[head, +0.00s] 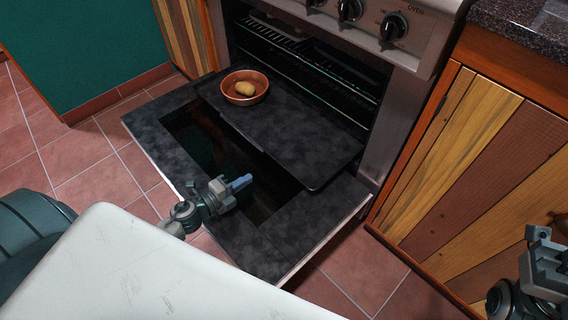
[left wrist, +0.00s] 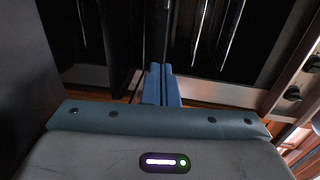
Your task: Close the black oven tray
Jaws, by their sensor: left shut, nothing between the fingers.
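The black oven tray (head: 290,135) is slid part way out of the oven (head: 330,60). It reaches out over the lowered oven door (head: 300,235). A brown bowl (head: 232,97) with a yellowish, potato-like item (head: 245,89) stands on the tray's far left part. My left gripper (head: 241,183) is over the open door, in front of the tray's front edge and apart from it in the head view. Its blue fingers (left wrist: 161,85) are shut and empty in the left wrist view. My right gripper (head: 540,235) is at the lower right; its fingers are not clear.
Wire racks (head: 315,72) show inside the oven, and knobs (head: 392,27) sit above the opening. A wooden cabinet (head: 470,170) stands to the right, under a dark countertop (head: 525,30). Tiled floor (head: 95,165) is free at left.

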